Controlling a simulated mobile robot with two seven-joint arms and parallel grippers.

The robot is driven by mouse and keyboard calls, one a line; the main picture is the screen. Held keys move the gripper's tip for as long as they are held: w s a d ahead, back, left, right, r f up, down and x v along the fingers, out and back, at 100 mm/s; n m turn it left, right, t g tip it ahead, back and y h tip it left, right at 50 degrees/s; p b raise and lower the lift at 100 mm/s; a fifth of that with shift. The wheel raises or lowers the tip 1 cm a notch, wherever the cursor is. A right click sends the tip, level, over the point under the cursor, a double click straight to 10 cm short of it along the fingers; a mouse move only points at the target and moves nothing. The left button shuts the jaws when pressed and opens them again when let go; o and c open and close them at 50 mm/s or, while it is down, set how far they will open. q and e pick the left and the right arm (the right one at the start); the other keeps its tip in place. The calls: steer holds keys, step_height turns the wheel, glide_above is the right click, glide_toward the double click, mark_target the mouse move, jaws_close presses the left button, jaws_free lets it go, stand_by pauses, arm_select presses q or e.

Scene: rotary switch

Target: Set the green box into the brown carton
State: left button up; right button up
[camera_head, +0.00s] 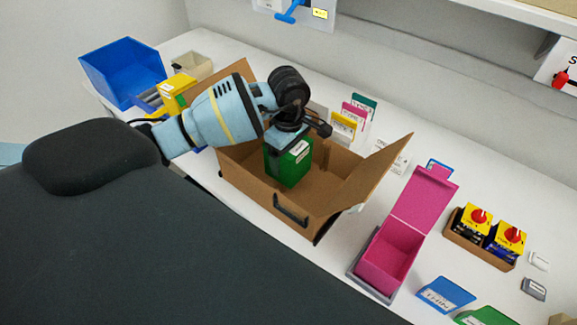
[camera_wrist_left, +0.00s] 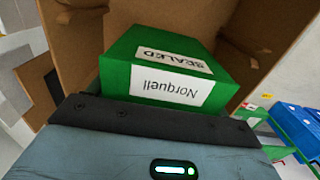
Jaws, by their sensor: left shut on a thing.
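The green box (camera_head: 288,161) is inside the open brown carton (camera_head: 262,196) in the head view, near its left part. The box is tilted a little in the picture, and I cannot tell whether it touches the carton floor. My left gripper (camera_head: 290,135) reaches down from above and is shut on the box's upper part. In the left wrist view the green box (camera_wrist_left: 205,58) shows white labels reading "SEALED" and "Norquell". The carton's brown walls (camera_wrist_left: 285,20) show around it. The gripper's fingertips are largely hidden. My right gripper is not in view.
The carton's right flap (camera_head: 372,172) stands raised. A pink open box (camera_head: 388,262) stands to the right, with a brown tray (camera_head: 480,252) of yellow switch boxes beyond. A blue bin (camera_head: 122,72) is at the back left. Upright coloured cards (camera_head: 350,118) stand behind the carton.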

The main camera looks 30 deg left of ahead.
arm_select(q)
steer(key=shift+f, duration=2.1)
steer(key=shift+f, duration=0.15)
steer(key=o, duration=1.1)
steer(key=shift+o, duration=0.2)
step_height(320, 180, up, 12)
steer(key=shift+r, duration=0.15)
